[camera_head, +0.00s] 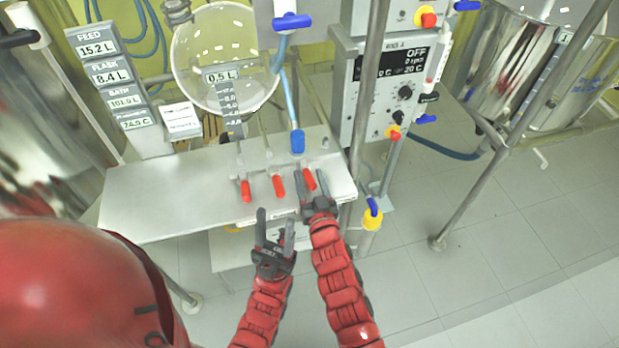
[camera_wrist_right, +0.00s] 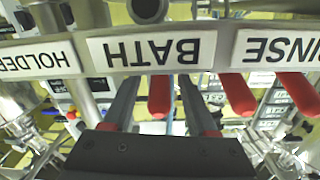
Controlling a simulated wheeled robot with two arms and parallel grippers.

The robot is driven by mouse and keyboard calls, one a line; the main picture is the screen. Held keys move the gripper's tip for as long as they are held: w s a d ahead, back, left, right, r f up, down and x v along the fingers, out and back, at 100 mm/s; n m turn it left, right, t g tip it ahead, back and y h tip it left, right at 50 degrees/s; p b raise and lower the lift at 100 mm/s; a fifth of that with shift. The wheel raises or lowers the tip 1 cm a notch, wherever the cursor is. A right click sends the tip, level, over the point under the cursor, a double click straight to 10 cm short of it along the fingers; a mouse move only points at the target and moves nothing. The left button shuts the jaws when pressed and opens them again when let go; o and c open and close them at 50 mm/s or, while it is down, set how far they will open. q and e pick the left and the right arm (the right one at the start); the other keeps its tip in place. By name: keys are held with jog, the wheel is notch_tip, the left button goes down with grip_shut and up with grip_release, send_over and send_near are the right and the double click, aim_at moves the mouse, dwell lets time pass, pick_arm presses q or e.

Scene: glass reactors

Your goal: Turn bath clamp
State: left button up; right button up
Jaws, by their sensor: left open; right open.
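Three red clamp handles stick out along the front edge of a metal table. The rightmost red handle (camera_head: 310,180) is between the fingers of my right gripper (camera_head: 311,174), which is open. In the right wrist view this handle (camera_wrist_right: 159,97) hangs below the upside-down BATH label (camera_wrist_right: 152,49), between the two spread fingers of my right gripper (camera_wrist_right: 157,92). A gap shows on each side of it. My left gripper (camera_head: 275,215) is open and empty in front of the table, below the middle red handle (camera_head: 279,186).
The left red handle (camera_head: 246,190) is free. The metal table (camera_head: 165,200) has bare room at left. A round glass vessel (camera_head: 215,50) hangs behind. A metal post and control box (camera_head: 400,75) stand at right.

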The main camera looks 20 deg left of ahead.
grip_shut()
dwell(1.4)
